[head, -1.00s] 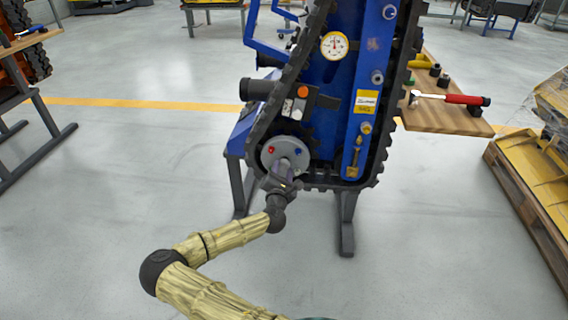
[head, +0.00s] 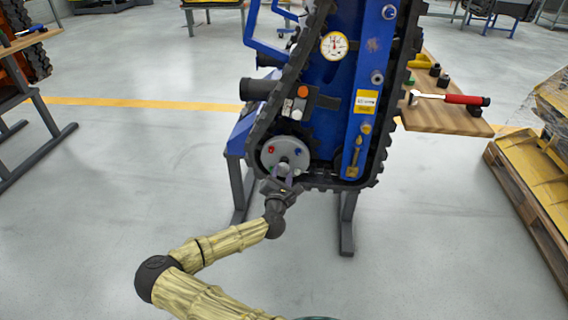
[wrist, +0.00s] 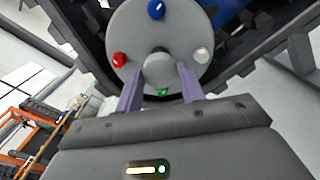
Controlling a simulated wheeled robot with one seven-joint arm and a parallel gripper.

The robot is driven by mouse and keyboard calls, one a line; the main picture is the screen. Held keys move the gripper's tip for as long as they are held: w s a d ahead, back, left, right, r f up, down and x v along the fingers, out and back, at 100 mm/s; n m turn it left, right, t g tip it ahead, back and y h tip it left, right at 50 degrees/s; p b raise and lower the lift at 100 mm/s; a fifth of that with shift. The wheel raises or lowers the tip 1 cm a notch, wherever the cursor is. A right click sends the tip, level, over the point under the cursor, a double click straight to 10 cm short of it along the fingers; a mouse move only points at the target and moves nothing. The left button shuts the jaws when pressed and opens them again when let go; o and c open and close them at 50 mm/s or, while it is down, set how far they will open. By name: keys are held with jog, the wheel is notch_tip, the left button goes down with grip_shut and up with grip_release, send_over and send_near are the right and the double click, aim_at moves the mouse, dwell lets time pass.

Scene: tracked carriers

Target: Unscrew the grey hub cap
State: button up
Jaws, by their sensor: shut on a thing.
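The grey hub cap (wrist: 158,66) is a round knob at the centre of a grey hub disc (wrist: 180,22). The disc carries small blue, red, white and green knobs around the cap. In the head view the cap (head: 284,168) is small at the lower front of the blue tracked carrier (head: 334,90). My gripper (wrist: 161,74) has its two purple fingers on either side of the cap, shut on it. In the head view my gripper (head: 283,178) reaches up to the cap from below. The fingers' contact faces are hidden.
Black track (head: 262,125) runs close around the hub. A pallet (head: 520,190) stands further right. The floor in front of the carrier is clear.

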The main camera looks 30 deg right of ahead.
jog(key=shift+s+a, duration=0.1)
jog(key=shift+v, duration=1.6)
